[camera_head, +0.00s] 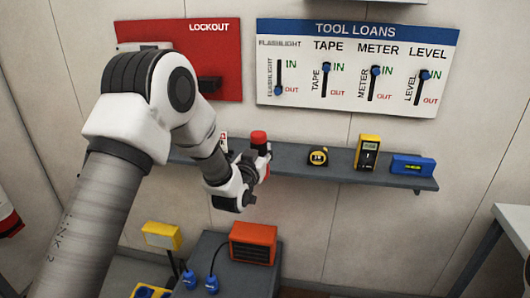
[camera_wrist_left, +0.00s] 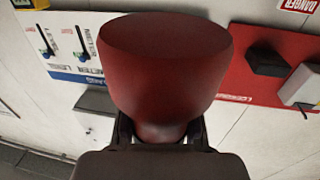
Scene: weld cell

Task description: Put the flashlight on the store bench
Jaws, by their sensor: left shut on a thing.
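The flashlight (camera_head: 259,137) has a red head and stands roughly upright in the head view, in front of the grey wall shelf. My left gripper (camera_head: 262,168) is shut on it below the head. In the left wrist view the red flashlight head (camera_wrist_left: 165,65) fills the middle, above the two fingers (camera_wrist_left: 160,132), which close on its narrower part. The lower part of the flashlight is mostly hidden by my gripper. No bench is labelled as the store bench in view. My right gripper is not in view.
The shelf (camera_head: 300,168) holds a tape measure (camera_head: 318,156), a yellow meter (camera_head: 368,151) and a blue level (camera_head: 412,165). On the tool board (camera_head: 355,103) the flashlight slider is at OUT, the others at IN. An orange box (camera_head: 253,243) sits below. A pale table (camera_head: 513,215) shows at right.

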